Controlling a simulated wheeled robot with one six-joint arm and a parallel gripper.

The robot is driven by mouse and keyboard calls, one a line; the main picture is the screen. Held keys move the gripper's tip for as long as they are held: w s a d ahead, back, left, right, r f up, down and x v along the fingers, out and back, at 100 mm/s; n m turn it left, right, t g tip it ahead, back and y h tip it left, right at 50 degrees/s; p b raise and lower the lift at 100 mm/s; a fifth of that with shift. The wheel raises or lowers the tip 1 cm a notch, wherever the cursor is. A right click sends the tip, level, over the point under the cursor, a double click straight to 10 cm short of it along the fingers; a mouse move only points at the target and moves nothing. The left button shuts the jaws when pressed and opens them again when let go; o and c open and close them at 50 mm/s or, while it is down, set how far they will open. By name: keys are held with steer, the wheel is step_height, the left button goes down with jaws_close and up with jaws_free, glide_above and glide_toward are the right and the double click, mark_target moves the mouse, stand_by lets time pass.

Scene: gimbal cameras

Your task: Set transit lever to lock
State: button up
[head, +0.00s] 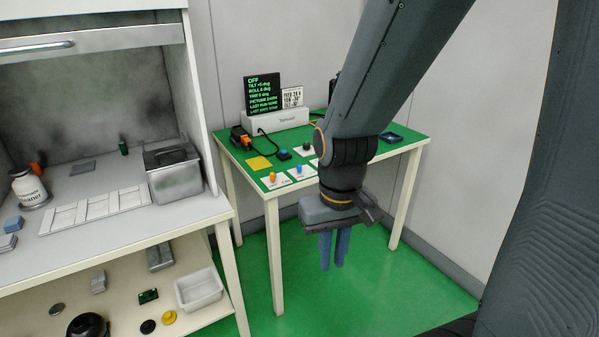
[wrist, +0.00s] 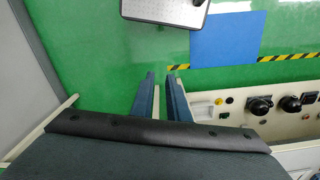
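No lever that I can name for certain as the transit lever shows. Small controls stand on white plates along the near edge of the green-topped table (head: 395,148), among them an orange one (head: 273,177) and a blue one (head: 299,169). Their settings are too small to read. My gripper (head: 332,267) hangs fingers down in front of that table, apart from the controls, and its arm hides part of the tabletop. In the wrist view my gripper (wrist: 160,76) shows a narrow gap between its blue fingers, with nothing held.
A black display (head: 263,93) with green text reading OFF stands at the table's back. A bench at left bears a metal box (head: 173,173). Green floor (head: 370,285) is clear below my gripper.

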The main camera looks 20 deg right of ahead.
steer(key=w+f+n+t, duration=0.2)
steer(key=w, duration=0.4)
steer(key=w+d+f+n+t, duration=0.1)
steer(key=w+f+n+t, duration=0.1)
steer(key=w, duration=0.4)
steer(key=w+f+n+t, duration=0.2)
steer(key=w, duration=0.5)
steer(key=shift+w+d+n, duration=0.1)
steer(key=shift+d+n, duration=0.2)
steer(key=shift+d, duration=0.1)
jaws_close()
steer(key=n+t+y, duration=0.1)
steer(key=n+t, duration=0.9)
glide_toward(298, 181)
steer(key=s+a+r, duration=0.1)
steer(key=a, duration=0.3)
steer(key=shift+s+r+n+t+y+b, duration=0.1)
steer(key=shift+s+n+t+y+b, duration=0.1)
steer(key=shift+n+t, duration=0.35)
steer(key=shift+s+r+n+t+y+b, duration=0.1)
steer(key=shift+r+n+t+b, duration=0.2)
steer(key=shift+n, duration=0.35)
steer(key=shift+w+f, duration=0.1)
steer(key=shift+w, duration=0.05)
